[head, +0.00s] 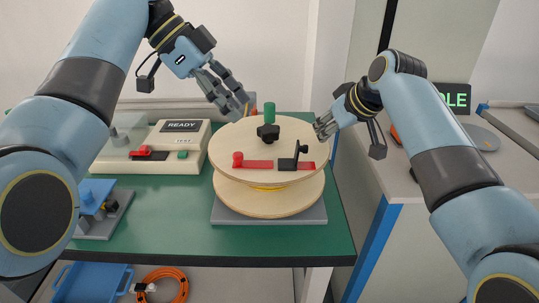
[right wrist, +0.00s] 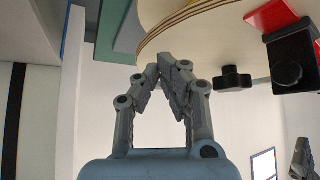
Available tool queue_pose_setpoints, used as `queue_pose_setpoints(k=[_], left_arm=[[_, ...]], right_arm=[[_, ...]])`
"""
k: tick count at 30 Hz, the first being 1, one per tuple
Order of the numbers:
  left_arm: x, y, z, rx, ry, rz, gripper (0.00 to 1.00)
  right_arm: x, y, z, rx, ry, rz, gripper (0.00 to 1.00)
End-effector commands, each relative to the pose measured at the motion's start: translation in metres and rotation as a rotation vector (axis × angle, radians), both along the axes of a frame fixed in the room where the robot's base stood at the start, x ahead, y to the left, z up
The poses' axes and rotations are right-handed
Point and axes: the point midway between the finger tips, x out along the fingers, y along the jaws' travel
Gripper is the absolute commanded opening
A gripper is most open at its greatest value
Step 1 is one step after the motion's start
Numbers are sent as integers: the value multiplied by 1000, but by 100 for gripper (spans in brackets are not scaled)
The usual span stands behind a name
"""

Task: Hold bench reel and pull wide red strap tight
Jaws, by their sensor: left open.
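The bench reel (head: 222,150) has two round wooden flanges and stands on a grey base plate on the green bench. A wide red strap (head: 258,165) lies across its top flange, from a red knob (head: 237,159) to the right side, passing a black clamp (head: 288,163). A green handle (head: 269,113) and black knob (head: 268,132) stand near the flange's back. My left gripper (head: 240,108) is open and empty above the reel's back left edge. My right gripper (head: 320,130) is beside the right edge; in the right wrist view its fingertips (right wrist: 172,62) meet, with nothing visible between them.
A cream machine (head: 160,150) with a READY display stands behind left of the reel. A blue fixture (head: 97,200) sits at the bench's left. An orange cable coil (head: 167,284) and blue tray (head: 92,283) lie below. The bench's front right is clear.

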Motion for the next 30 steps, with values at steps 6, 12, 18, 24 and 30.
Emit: queue_pose_setpoints(k=[6, 12, 18, 24, 30], left_arm=[[0, 0, 24, 0, -5, 0, 42], [0, 0, 42, 0, -6, 0, 42], [0, 0, 59, 0, -9, 0, 42], [0, 0, 60, 0, -9, 0, 42], [0, 0, 59, 0, -9, 0, 42]], right_arm=[[1, 1, 22, 3, -4, 1, 0], [1, 1, 36, 4, -6, 1, 0], [1, 2, 50, 4, -6, 1, 0], [1, 2, 51, 4, -6, 1, 0], [1, 1, 51, 5, -7, 1, 0]])
